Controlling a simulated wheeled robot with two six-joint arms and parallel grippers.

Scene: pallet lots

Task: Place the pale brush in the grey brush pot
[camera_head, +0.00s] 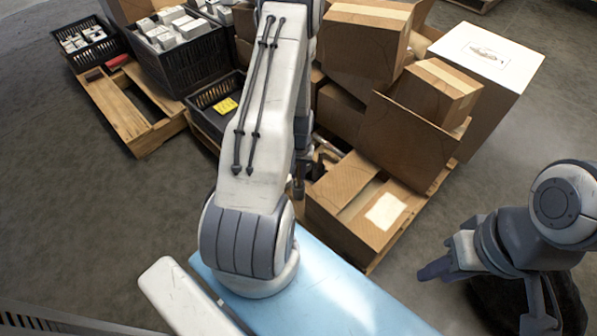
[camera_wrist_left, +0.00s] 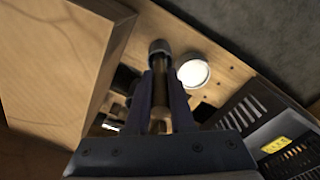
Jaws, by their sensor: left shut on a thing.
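My left gripper (camera_wrist_left: 161,78) points down over a wooden pallet in the left wrist view. Its fingers are shut on a slim, tan-handled thing with a dark grey end (camera_wrist_left: 158,48), which looks like the pale brush. A round white-topped object (camera_wrist_left: 193,73) is just right of the fingertips; I cannot tell whether it is the grey brush pot. In the head view my left arm hides most of its gripper. My right gripper (camera_head: 437,268) hangs at lower right, away from the boxes, and its jaw opening is unclear.
Cardboard boxes (camera_head: 355,198) crowd right of my left arm, with a large carton (camera_head: 478,62) behind. Black crates (camera_head: 180,62) of white packs stand at upper left. A black crate with a yellow label (camera_wrist_left: 275,145) is close in the wrist view. Floor at left is clear.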

